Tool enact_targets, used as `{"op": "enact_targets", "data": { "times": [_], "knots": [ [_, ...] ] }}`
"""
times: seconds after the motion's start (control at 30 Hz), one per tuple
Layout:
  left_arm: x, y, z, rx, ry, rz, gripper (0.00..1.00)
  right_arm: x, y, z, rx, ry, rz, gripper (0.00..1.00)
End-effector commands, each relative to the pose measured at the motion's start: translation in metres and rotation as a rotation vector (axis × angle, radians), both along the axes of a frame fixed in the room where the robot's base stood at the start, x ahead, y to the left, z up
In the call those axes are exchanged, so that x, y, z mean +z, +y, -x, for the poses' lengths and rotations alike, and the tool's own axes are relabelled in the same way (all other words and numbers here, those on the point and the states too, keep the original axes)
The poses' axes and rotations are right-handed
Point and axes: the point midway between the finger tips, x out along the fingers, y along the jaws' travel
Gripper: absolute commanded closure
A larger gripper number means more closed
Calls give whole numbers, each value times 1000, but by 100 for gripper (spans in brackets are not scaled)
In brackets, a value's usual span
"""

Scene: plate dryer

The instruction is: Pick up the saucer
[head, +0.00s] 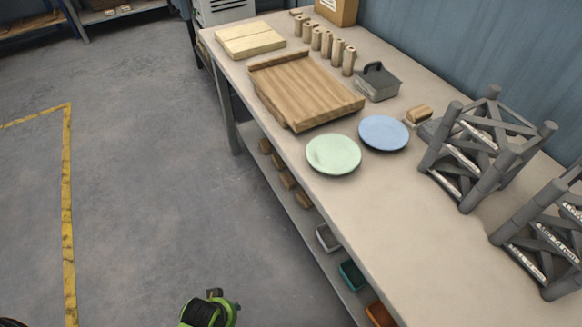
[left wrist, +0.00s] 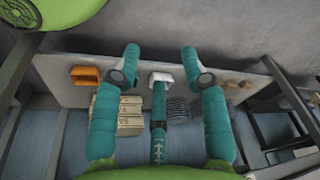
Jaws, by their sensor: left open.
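Two saucers lie flat on the workbench (head: 373,225) in the head view. One saucer is pale green (head: 333,154), near the bench's left edge. The other saucer is blue (head: 384,132), just right of it and a little farther back. My left gripper (left wrist: 160,60) shows in the left wrist view with its teal fingers spread and nothing held between them. No saucer shows in that view. Neither gripper's fingers show in the head view, so the gap between gripper and saucers cannot be told.
Grey racks (head: 487,150) stand on the right. A low shelf under the bench holds a teal tray (head: 352,275) and an orange tray (head: 380,313). The bench in front of the saucers is clear.

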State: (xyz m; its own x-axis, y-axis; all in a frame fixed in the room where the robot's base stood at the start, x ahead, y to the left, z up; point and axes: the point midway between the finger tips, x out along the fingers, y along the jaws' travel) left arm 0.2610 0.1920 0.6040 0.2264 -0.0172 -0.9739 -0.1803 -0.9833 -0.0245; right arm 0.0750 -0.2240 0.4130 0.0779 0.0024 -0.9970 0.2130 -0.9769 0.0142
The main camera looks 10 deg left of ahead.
Motion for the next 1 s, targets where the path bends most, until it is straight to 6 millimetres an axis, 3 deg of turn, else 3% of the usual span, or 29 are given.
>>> {"op": "enact_targets", "data": {
  "times": [0.1,0.33,0.43,0.77,1.0],
  "knots": [
    [44,-1,-11,-2,-26,1,56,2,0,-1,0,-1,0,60],
    [116,-8,-30,-74,-100,-5,56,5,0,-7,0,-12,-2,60],
    [154,-21,-53,-210,-192,-25,56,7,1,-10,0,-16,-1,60],
    [213,-81,-143,-787,-534,-215,56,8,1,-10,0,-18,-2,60],
    [252,-136,-208,-1249,-820,-513,56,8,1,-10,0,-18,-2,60]
  ]
}}
